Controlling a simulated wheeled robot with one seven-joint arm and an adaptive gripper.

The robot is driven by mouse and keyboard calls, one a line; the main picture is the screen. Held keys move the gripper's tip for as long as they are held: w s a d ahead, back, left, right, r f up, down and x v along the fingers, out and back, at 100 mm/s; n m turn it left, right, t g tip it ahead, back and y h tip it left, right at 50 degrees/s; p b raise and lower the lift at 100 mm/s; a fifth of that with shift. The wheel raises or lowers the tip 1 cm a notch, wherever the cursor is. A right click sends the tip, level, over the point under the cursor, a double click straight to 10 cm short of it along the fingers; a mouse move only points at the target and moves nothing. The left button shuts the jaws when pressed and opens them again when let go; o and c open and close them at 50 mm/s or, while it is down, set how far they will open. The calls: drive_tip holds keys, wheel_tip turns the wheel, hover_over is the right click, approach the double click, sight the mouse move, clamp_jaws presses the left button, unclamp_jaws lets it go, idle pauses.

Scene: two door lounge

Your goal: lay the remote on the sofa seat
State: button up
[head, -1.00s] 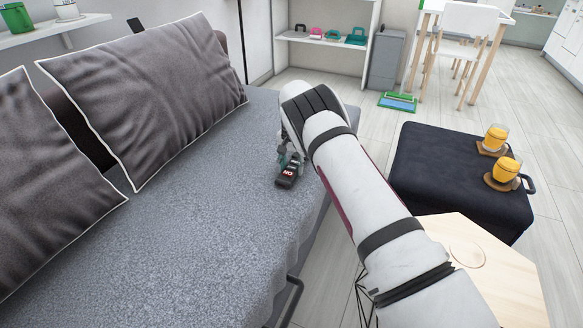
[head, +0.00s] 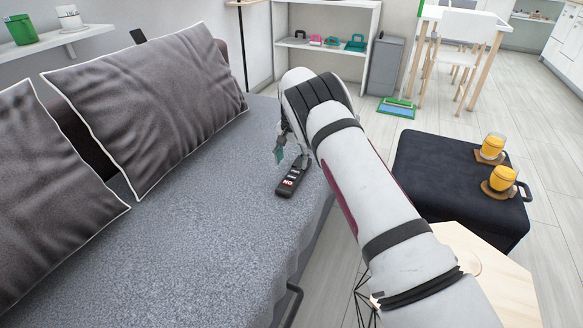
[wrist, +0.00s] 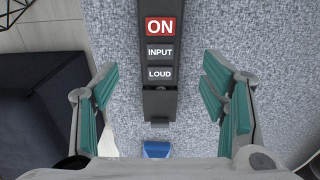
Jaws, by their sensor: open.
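The remote (head: 291,182) is dark, with a red ON button and grey INPUT and LOUD buttons. It lies flat on the grey sofa seat (head: 215,215), near the seat's front edge. In the wrist view the remote (wrist: 160,75) runs down between the two teal-padded fingers, with fabric showing on both sides of it. My gripper (wrist: 165,110) is open, with its fingers spread wide and apart from the remote. In the head view my gripper (head: 290,155) is just beyond the remote, partly hidden by my arm.
Grey cushions (head: 150,105) lean along the sofa back. A dark ottoman (head: 440,190) carries two orange drinks on coasters, and a wooden table (head: 490,275) stands in front. A small blue object (wrist: 157,149) shows below the remote in the wrist view. The near seat is clear.

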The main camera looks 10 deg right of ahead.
wheel_tip(320, 180, up, 5)
drive_tip(key=shift+f+p, duration=0.1)
drive_tip(key=shift+p, duration=0.5)
drive_tip(key=s+d+r+y, duration=0.1)
drive_tip(key=s+r, duration=0.4)
drive_tip(key=r, duration=0.4)
drive_tip(key=s+d+r, duration=0.1)
drive_tip(key=s+r, duration=0.3)
drive_tip(key=r, duration=0.4)
drive_tip(key=s+r+n, duration=0.1)
drive_tip(key=s+r, duration=0.5)
drive_tip(key=s, duration=0.3)
drive_tip(key=s+r+n, duration=0.2)
drive_tip(key=s+r, duration=0.4)
drive_tip(key=s, duration=0.3)
drive_tip(key=s+r+n, duration=0.2)
drive_tip(key=s, duration=1.4)
drive_tip(key=s+f+n, duration=0.1)
drive_tip(key=s+f, duration=0.2)
drive_tip(key=s, duration=0.5)
drive_tip(key=s+f+h, duration=0.1)
drive_tip(key=s+f, duration=0.2)
drive_tip(key=s, duration=0.6)
drive_tip(key=shift+s+d+f+n, duration=0.2)
drive_tip(key=shift+s+d+n, duration=0.1)
drive_tip(key=shift+n, duration=0.1)
